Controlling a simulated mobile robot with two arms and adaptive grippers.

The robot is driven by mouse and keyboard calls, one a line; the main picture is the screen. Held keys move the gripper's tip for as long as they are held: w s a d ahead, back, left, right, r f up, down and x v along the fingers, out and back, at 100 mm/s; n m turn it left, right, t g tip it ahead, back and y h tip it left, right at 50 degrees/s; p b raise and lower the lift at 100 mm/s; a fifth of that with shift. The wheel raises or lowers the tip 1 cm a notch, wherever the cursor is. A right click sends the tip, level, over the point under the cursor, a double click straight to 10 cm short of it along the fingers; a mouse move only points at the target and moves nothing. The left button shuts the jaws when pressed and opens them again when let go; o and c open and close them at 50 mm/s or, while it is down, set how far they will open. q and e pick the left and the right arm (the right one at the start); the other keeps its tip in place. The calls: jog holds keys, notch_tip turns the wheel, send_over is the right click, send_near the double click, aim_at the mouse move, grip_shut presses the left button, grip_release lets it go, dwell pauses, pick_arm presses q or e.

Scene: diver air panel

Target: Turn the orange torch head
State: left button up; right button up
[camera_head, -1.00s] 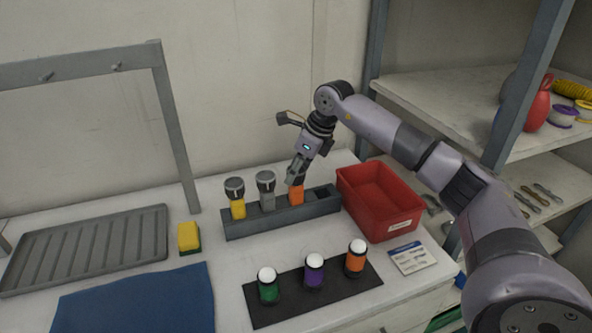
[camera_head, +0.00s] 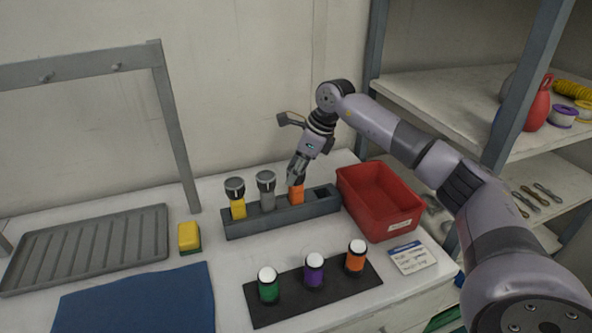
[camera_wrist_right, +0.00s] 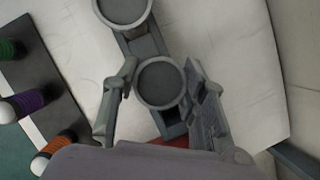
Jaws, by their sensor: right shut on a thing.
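The orange torch (camera_head: 296,196) stands upright in the grey rack (camera_head: 265,224), to the right of a grey torch (camera_head: 267,198) and a yellow torch (camera_head: 238,207). My right gripper (camera_head: 297,180) comes down from above and is shut on the head of the orange torch. The fingers hide most of that head in the head view. In the right wrist view the dark round top of the torch head (camera_wrist_right: 161,84) sits between the two fingers of my gripper (camera_wrist_right: 161,75). My left gripper is not in view.
A red bin (camera_head: 347,201) stands just right of the rack. In front, a dark mat (camera_head: 290,303) carries green, purple and orange capped cylinders beside a label card (camera_head: 412,257). A yellow sponge (camera_head: 189,236), a ribbed tray (camera_head: 90,250) and a blue cloth (camera_head: 140,302) lie at left.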

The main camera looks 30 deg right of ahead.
dwell(0.4)
jog(key=o, duration=0.9)
jog(key=v, duration=1.2)
jog(key=shift+o, duration=0.4)
